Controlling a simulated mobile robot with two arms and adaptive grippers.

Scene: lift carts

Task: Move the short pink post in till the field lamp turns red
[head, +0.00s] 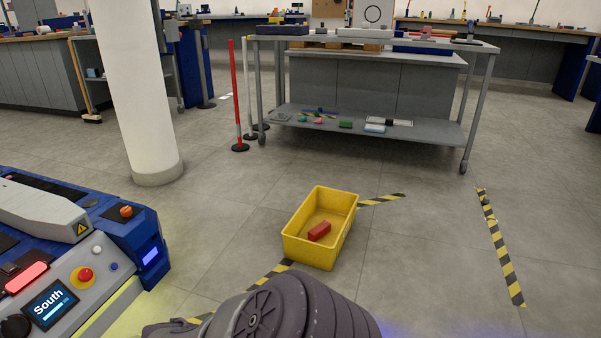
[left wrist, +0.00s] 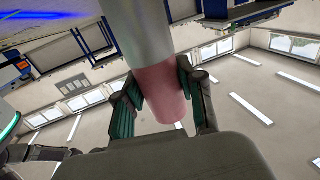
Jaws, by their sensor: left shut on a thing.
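In the left wrist view the pink post (left wrist: 161,94) is a short, thick cylinder. A wider pale grey cylinder (left wrist: 142,32) meets its far end. My left gripper (left wrist: 160,84) is shut on the post, with one teal-lined finger on each side. The head view does not show the post or the left gripper's fingers. I cannot tell which light is the field lamp; a blue-violet lit panel (head: 150,257) glows on the end of the cart at left. My right gripper is in neither view.
The blue and white cart (head: 45,215) has a "South" screen (head: 50,304) and a red button (head: 85,275). A yellow bin (head: 296,248) holding a red block (head: 319,231) stands on the floor. A white column (head: 135,85) and a grey wheeled table (head: 440,131) stand beyond.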

